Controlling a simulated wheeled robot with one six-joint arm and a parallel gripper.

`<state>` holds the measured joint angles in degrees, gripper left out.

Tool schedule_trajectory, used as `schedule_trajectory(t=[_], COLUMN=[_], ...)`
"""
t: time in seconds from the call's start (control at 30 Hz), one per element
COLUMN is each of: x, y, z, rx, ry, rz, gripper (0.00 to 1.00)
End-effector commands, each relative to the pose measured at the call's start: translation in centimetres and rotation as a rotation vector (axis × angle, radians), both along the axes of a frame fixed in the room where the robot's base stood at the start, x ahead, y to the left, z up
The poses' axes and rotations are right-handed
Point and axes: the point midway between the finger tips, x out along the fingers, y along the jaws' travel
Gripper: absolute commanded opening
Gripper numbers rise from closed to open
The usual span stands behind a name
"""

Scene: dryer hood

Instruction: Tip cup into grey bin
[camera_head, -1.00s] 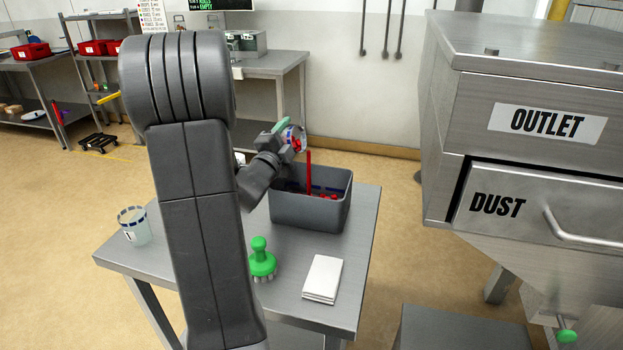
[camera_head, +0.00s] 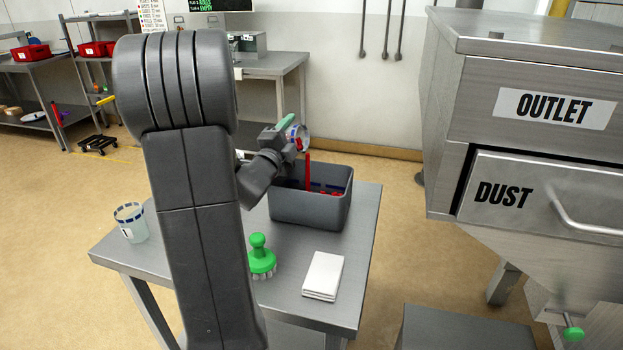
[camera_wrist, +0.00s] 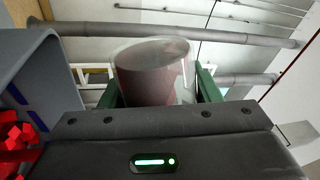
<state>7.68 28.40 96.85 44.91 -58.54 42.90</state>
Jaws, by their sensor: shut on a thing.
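My gripper (camera_head: 288,127) is shut on a clear cup (camera_head: 299,137) with a blue band, holding it above the grey bin (camera_head: 318,212). The cup is tilted with its mouth towards the right. A narrow red stream (camera_head: 308,172) runs from its mouth down into the bin, and red pieces (camera_head: 330,193) lie inside. A little red shows at the cup's mouth. In the wrist view the cup (camera_wrist: 153,72) sits between my green fingertips, the bin wall (camera_wrist: 38,62) is at left, and red pieces (camera_wrist: 14,140) show at lower left. Part of the bin's inside is hidden.
The bin stands on a metal table with a second cup (camera_head: 131,222), a green brush (camera_head: 261,257) and a folded white cloth (camera_head: 323,275). A metal dryer hood (camera_head: 540,120) labelled OUTLET and DUST stands close on the right.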

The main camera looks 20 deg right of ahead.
Motion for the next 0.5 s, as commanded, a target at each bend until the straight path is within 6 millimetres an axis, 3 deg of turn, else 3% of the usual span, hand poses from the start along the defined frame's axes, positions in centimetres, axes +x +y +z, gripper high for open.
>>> schedule_trajectory(t=[0.5], x=[-0.43], y=[-0.4], z=[-0.41], rx=[0.038], ry=[-0.043], rz=[-0.001], gripper=[0.25])
